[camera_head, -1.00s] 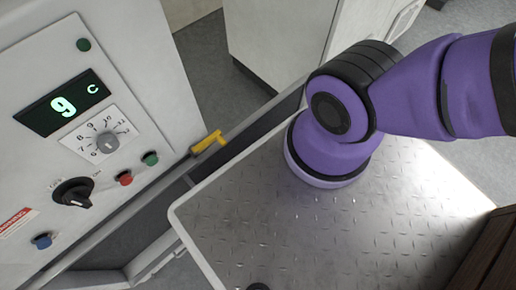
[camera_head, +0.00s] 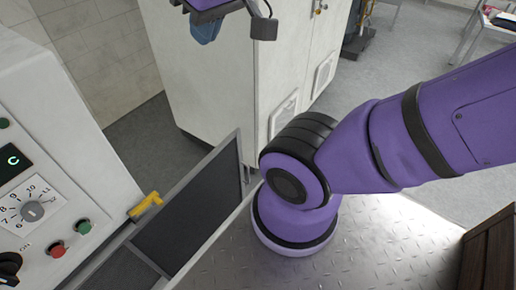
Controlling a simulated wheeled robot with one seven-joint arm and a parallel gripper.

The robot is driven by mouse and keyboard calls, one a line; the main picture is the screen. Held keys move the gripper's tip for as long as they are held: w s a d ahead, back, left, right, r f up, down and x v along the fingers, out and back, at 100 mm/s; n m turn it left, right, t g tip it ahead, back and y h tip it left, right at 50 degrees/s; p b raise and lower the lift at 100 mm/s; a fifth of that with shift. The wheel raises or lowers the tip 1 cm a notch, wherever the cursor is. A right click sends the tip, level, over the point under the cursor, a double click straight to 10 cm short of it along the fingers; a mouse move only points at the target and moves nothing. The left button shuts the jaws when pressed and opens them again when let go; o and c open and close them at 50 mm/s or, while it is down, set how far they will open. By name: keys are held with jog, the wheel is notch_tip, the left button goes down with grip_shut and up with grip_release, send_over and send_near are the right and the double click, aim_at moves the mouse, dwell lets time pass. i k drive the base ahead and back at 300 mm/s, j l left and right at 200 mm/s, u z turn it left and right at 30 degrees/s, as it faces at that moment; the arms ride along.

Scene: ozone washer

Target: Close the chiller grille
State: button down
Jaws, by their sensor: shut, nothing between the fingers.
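The chiller is the white machine (camera_head: 65,130) at the left edge, with a dial, buttons and part of a green display in view. The grille (camera_head: 190,210) is a dark panel in a thin grey frame. It stands out at an angle from the lower part of the machine, between it and my body. A yellow latch (camera_head: 147,205) is at the machine's lower right edge. My purple arm runs from the metal deck out past the right edge. My gripper cannot be made out in this view.
A tall white cabinet (camera_head: 210,80) with vents stands behind the grille. Purple, blue and black parts, unclear in kind, show at the top edge. A brown wooden crate (camera_head: 490,255) is at the lower right.

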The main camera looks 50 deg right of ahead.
aim_at(167, 237)
jog(key=k+z, duration=0.1)
jog(key=z, duration=0.65)
jog(key=k+l+z, duration=0.1)
jog(key=z, duration=0.3)
jog(key=i+l+z, duration=0.2)
jog(key=i, duration=0.15)
jog(key=i+l+z, duration=0.2)
jog(key=i, duration=0.15)
jog(key=j, duration=0.1)
